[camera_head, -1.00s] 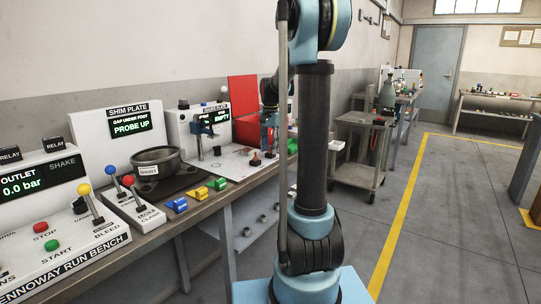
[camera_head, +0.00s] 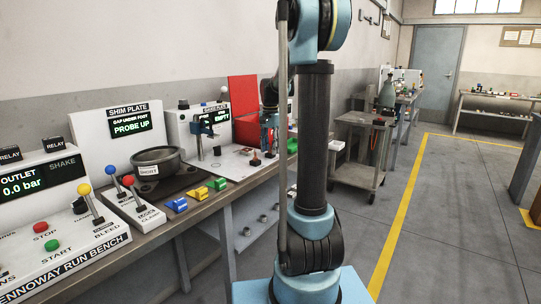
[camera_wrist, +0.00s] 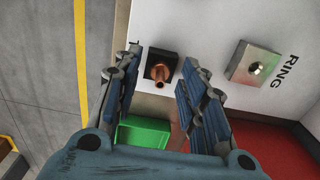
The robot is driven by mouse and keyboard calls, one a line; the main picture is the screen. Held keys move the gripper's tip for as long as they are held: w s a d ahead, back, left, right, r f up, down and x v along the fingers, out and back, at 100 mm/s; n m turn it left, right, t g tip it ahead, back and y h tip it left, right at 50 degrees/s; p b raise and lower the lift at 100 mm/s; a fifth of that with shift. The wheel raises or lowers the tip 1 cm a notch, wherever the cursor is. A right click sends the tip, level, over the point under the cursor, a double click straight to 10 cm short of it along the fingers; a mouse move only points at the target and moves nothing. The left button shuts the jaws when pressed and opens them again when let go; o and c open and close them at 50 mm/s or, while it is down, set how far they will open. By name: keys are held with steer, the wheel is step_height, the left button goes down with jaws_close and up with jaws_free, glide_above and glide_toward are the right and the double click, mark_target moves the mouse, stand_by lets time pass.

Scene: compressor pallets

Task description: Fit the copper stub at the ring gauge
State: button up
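The copper stub (camera_wrist: 160,72) stands in a black square holder on the white plate in the wrist view, its end facing the camera. My gripper (camera_wrist: 157,68) is open, one finger on each side of the stub; I see gaps between the stub and both fingers. The ring gauge (camera_wrist: 254,64) is a silver block with a round hole, to the right of the stub beside the word RING. Its hole looks unfilled. In the head view, my gripper (camera_head: 269,132) is small above the bench's far end, and the stub is too small to make out clearly.
A blue clamp stand (camera_head: 203,130) and a display (camera_head: 222,117) reading EMPTY stand nearby.

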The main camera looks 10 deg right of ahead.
jaws_close()
steer(key=shift+r, duration=0.15)
steer(key=shift+r, duration=2.75)
steer(key=shift+r, duration=0.1)
